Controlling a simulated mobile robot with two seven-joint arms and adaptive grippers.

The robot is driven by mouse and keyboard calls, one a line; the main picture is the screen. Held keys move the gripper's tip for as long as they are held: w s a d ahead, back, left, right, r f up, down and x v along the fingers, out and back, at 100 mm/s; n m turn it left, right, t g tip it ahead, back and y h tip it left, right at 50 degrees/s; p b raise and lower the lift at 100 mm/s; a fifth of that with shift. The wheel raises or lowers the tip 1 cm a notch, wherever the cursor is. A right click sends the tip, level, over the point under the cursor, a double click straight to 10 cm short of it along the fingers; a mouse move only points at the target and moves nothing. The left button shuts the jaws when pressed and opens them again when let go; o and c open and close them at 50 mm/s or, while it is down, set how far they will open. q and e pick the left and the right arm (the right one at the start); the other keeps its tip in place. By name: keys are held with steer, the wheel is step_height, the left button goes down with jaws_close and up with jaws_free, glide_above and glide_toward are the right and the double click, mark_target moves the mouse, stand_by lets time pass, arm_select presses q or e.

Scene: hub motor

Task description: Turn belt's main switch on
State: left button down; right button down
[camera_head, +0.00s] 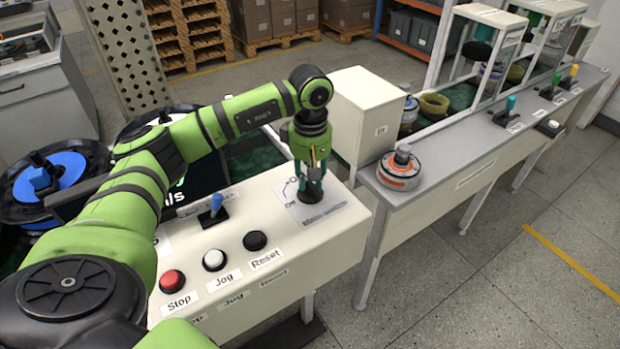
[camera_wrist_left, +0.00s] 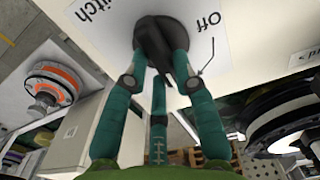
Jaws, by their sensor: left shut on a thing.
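The main switch is a black rotary knob (camera_head: 311,193) on the right part of the cream control panel (camera_head: 335,247). A plate beside it carries a line diagram and small lettering. In the left wrist view the black knob (camera_wrist_left: 160,42) shows between my fingers, with "Off" and part of the word "switch" printed near it. My left gripper (camera_head: 314,180) points down onto the knob and is shut on it, its teal fingers around the knob's sides. The knob's exact angle is hard to tell. My right gripper is not in view.
The panel also has a red Stop button (camera_head: 172,282), a white Jog button (camera_head: 214,260), a black Reset button (camera_head: 255,241) and a blue-topped lever (camera_head: 215,207). A cream box (camera_head: 364,115) stands close behind. An orange-ringed motor part (camera_head: 399,170) sits on the grey bench (camera_head: 450,160).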

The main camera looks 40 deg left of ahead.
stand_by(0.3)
arm_select(q)
steer(key=c, duration=1)
jaws_free()
step_height(320, 180, up, 12)
steer(key=shift+r, duration=0.1)
